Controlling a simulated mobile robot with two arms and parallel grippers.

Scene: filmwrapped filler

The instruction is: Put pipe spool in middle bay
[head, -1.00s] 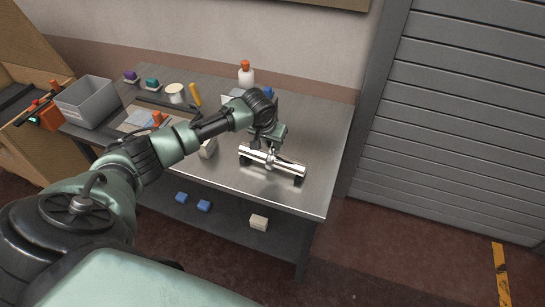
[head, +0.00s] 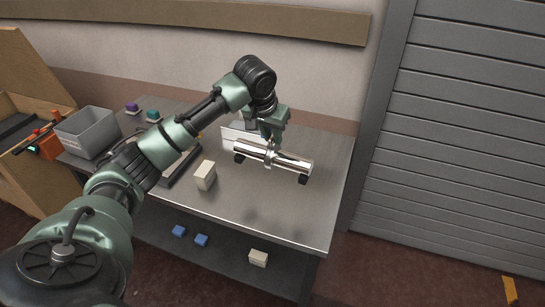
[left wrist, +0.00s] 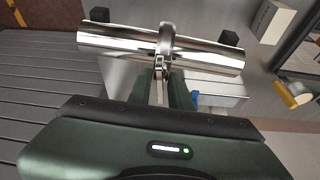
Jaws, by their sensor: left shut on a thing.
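The pipe spool (head: 290,161) is a shiny metal pipe with a black block below each end and a raised collar in the middle. My left gripper (head: 270,150) is shut on that collar and holds the spool above the table, with shadows on the bare top below. In the left wrist view the pipe (left wrist: 110,44) lies across the top, with the fingers (left wrist: 162,75) at its collar. A pale panelled thing (head: 232,137) stands behind the spool, partly hidden by my arm. I cannot make out the middle bay. My right gripper is not in view.
A cream box (head: 205,174) stands on the metal table (head: 225,218), left of the spool. A grey bin (head: 88,130) and purple and teal items are at the back left. The front right of the top is clear. A roller shutter (head: 460,130) is at the right.

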